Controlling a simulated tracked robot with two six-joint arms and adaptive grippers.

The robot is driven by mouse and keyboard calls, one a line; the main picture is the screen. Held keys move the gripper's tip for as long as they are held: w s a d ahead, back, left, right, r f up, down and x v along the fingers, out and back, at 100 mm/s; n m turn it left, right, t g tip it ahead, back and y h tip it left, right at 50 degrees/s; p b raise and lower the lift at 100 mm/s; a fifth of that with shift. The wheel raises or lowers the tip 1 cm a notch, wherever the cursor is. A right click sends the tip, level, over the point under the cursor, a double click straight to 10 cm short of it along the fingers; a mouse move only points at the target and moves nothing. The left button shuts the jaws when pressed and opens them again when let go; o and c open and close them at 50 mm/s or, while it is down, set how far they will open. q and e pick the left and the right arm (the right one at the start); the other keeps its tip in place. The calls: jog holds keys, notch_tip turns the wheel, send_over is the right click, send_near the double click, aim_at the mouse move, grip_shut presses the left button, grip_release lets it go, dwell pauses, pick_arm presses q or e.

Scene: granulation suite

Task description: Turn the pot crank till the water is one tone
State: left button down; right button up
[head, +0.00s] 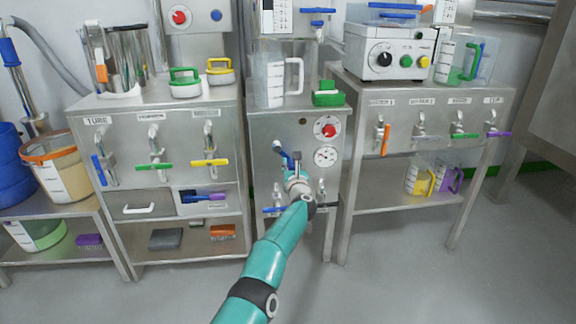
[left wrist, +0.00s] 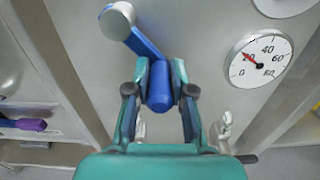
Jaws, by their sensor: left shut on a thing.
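The blue crank (head: 282,150) is on the front of the middle steel cabinet. In the left wrist view, its blue arm (left wrist: 143,42) runs from a grey hub at upper left down to a blue grip (left wrist: 159,94). My left gripper (head: 295,176) is at the crank, with its two fingers (left wrist: 160,78) on either side of the blue grip, shut on it. The gripper and wrist hide part of the crank in the head view. On the cabinet top is a clear vessel with a white handle (head: 294,76); I cannot make out the water's tone. My right gripper is not in view.
A round gauge (head: 326,156) and a red knob (head: 327,128) sit right of the crank. Several taps with coloured levers line the cabinets at left and right. A green block (head: 328,98) is on the middle top. The floor in front (head: 400,270) is clear.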

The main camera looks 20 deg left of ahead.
pick_arm(q)
jog(key=shift+w+d, duration=0.1)
jog(key=shift+d, duration=0.15)
dwell(0.3)
jog(key=c, duration=1)
grip_release()
jog(key=shift+f, duration=0.1)
jog(key=shift+c, duration=0.2)
jog(key=shift+o, duration=0.2)
